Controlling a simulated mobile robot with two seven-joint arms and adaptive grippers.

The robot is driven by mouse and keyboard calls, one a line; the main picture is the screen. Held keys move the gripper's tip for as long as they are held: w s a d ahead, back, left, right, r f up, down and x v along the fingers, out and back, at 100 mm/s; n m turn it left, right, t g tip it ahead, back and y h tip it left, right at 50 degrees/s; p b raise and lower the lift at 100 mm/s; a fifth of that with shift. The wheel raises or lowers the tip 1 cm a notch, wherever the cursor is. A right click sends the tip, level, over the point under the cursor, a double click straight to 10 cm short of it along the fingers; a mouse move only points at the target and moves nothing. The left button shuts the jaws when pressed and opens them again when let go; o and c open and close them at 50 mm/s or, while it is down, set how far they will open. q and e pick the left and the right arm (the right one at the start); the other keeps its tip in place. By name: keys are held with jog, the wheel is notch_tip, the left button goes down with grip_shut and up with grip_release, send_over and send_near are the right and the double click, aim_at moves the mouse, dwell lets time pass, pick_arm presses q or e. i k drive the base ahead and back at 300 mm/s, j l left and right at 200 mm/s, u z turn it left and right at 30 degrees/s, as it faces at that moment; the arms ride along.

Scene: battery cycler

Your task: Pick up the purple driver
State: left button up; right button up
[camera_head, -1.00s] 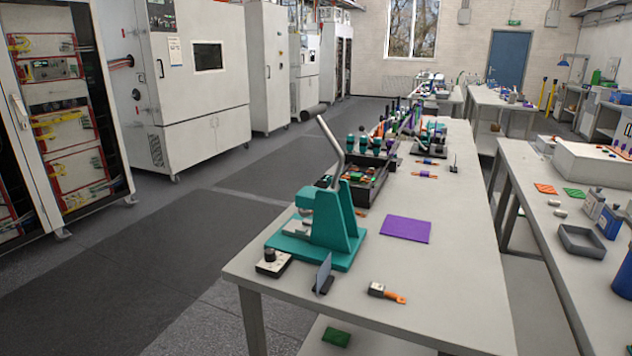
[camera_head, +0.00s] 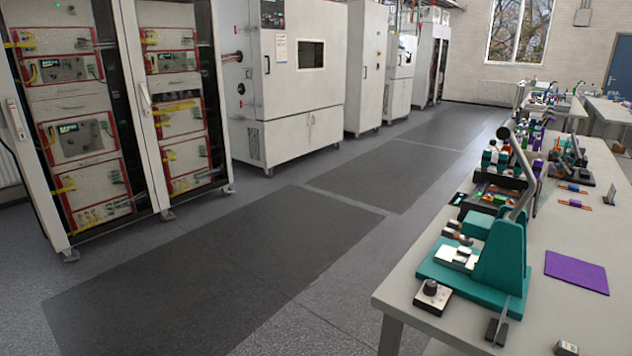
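I cannot single out the purple driver for certain. Small purple upright shapes also show among the crowded tools behind the teal press, too small to identify. A flat purple mat (camera_head: 577,272) lies on the bench right of the press. Neither of my grippers is in view.
A teal lever press (camera_head: 498,262) stands near the bench's front left corner, with a small black-knobbed box (camera_head: 432,296) beside it. A dark tray (camera_head: 490,192) is behind the press. Tall cabinets (camera_head: 298,80) line the left. The floor with dark mats (camera_head: 215,275) is clear.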

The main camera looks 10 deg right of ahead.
aim_at(537, 165)
jog(key=i+j+u, duration=0.7)
jog(key=i+u, duration=0.2)
jog(key=i+z, duration=0.45)
jog(key=i+j+z, duration=0.2)
jog(key=i+z, duration=0.3)
jog(key=i, duration=0.15)
jog(key=i+l+z, duration=0.1)
jog(key=i+z, duration=0.4)
jog(key=i+j+z, duration=0.15)
jog(key=i+z, duration=0.3)
jog(key=i, duration=0.25)
jog(key=i+z, duration=0.45)
jog(key=i+j+z, duration=0.2)
jog(key=i+z, duration=0.3)
jog(key=i+j+z, duration=1.05)
jog(key=j+z, duration=0.15)
jog(key=j, duration=0.15)
jog(key=i+j+z, duration=0.1)
jog(key=j+z, duration=0.15)
jog(key=j, duration=0.2)
